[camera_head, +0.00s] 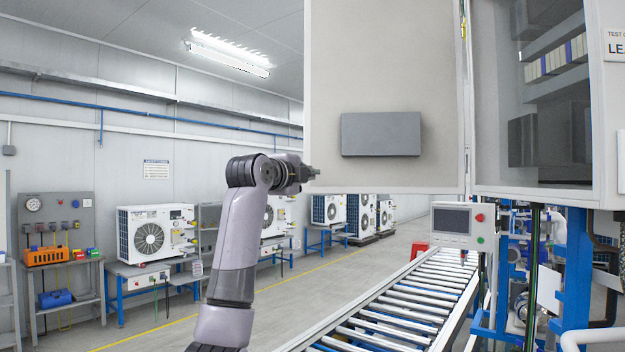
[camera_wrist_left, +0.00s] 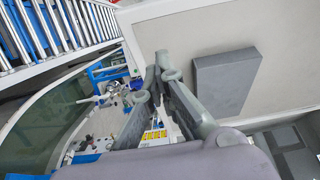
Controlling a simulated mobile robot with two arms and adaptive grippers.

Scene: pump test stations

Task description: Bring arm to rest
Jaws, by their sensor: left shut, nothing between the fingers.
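My left arm rises from the bottom of the head view, and its gripper (camera_head: 315,172) points right. The gripper is shut and empty. It is in front of or close to the lower left edge of the open cabinet door (camera_head: 390,60); I cannot tell the exact gap. In the left wrist view the fingers (camera_wrist_left: 158,62) are together, with the grey door panel to their right. A dark grey box (camera_head: 381,134) is fixed on the door's inner face; it also shows in the left wrist view (camera_wrist_left: 226,82). My right gripper is not in view.
The open electrical cabinet (camera_head: 555,100) stands at the right. A roller conveyor (camera_head: 400,305) runs below the door, with a control panel (camera_head: 451,222) beside it. The floor between is clear.

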